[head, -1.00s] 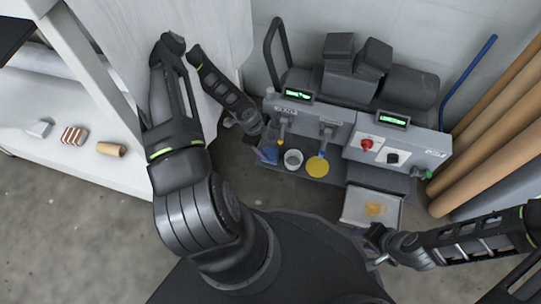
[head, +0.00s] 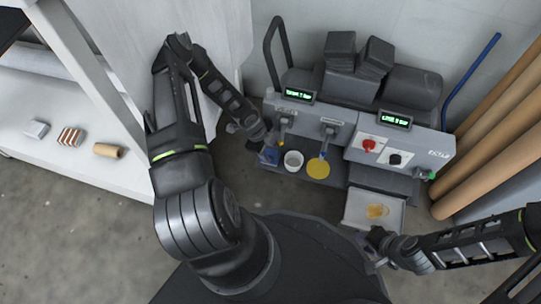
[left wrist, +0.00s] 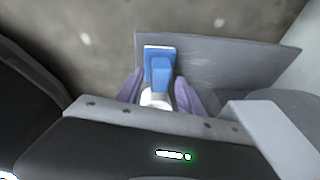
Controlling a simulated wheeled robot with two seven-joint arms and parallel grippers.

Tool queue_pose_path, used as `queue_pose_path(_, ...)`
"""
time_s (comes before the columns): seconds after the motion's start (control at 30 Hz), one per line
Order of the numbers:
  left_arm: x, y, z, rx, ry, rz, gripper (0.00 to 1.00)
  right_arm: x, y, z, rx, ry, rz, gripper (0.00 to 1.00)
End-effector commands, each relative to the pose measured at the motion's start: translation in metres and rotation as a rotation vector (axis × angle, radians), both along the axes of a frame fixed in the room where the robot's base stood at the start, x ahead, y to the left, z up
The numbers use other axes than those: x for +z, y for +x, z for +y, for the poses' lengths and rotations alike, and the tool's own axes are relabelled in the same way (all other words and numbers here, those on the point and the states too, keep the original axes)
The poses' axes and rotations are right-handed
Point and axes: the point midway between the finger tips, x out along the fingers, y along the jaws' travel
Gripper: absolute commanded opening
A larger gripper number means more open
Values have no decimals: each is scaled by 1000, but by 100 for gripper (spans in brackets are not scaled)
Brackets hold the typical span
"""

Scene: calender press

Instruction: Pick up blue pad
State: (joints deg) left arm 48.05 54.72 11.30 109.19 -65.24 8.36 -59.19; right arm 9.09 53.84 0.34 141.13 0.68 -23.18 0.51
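The blue pad (head: 269,156) is at the left end of the machine's lower shelf in the head view, partly hidden by my left gripper (head: 262,143). In the left wrist view, the blue pad (left wrist: 160,66) shows a flat blue base with a raised blue grip. The fingers of my left gripper (left wrist: 160,97) are apart, one on each side of the pad's near end, with a visible gap around it. A white round part (left wrist: 155,98) lies between them. My right gripper (head: 376,247) is by the tray at lower right; its opening is too small to judge.
A white cup (head: 293,161) and a yellow disc (head: 317,168) stand right of the pad. The grey machine (head: 345,135) rises behind them. A tray (head: 360,209) with a yellow patch is at lower right. A white shelf (head: 100,170) stands at left.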

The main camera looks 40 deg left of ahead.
Motion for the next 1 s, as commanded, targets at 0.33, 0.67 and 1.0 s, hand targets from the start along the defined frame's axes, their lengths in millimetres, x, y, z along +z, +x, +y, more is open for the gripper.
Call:
queue_pose_path(0.33,0,0,0,0,0,0,15,0,0,0,0,0,0,36)
queue_pose_path(0.67,0,0,0,0,0,0,0,0,0,0,0,0,0,36)
queue_pose_path(1.0,2,0,0,0,0,0,0,1,0,0,0,0,0,36)
